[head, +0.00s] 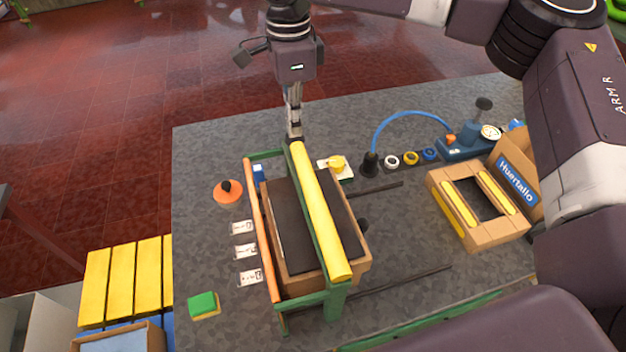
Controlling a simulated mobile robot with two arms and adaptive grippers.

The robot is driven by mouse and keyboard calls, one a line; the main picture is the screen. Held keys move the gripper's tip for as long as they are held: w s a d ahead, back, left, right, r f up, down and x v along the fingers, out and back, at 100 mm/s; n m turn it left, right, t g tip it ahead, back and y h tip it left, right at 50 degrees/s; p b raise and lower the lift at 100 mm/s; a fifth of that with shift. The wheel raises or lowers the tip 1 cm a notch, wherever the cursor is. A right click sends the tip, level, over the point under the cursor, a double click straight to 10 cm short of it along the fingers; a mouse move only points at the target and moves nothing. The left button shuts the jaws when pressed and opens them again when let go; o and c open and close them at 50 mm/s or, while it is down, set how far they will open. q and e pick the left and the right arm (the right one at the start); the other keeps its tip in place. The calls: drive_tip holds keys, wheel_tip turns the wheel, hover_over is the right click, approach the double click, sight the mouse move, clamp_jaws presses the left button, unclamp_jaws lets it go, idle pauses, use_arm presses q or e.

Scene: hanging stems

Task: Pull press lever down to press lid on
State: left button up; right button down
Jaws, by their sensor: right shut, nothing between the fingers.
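The press is a green frame (338,300) standing around a brown box (288,279) on the grey table. A dark panel, seemingly the lid (343,230), covers the box top. A long yellow bar (318,212) runs across the box, and an orange bar (261,235) runs along the frame's left side. I cannot tell which bar is the lever. My right gripper (294,138) points down at the far end of the yellow bar, shut with nothing held. Whether it touches the bar is unclear. My left gripper is out of view.
An orange disc with a black knob (227,190), several white cards (245,251) and a green block (203,305) lie left of the press. An open cardboard carton (480,208) and a blue pump-like device (468,143) stand right. The far left table area is clear.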

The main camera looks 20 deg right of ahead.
drive_tip(key=shift+s+f+b, duration=0.1)
drive_tip(key=shift+f+b, duration=0.25)
drive_tip(key=shift+f, duration=0.2)
drive_tip(key=shift+f+b, duration=0.4)
drive_tip(key=shift+b, duration=0.2)
idle(2.2)
drive_tip(key=shift+f+b, duration=0.3)
drive_tip(key=shift+f, duration=0.1)
idle(1.6)
drive_tip(key=shift+r+p, duration=0.8)
drive_tip(key=shift+r, duration=0.45)
drive_tip(key=shift+r+p, duration=1.7)
drive_tip(key=shift+r, duration=1.2)
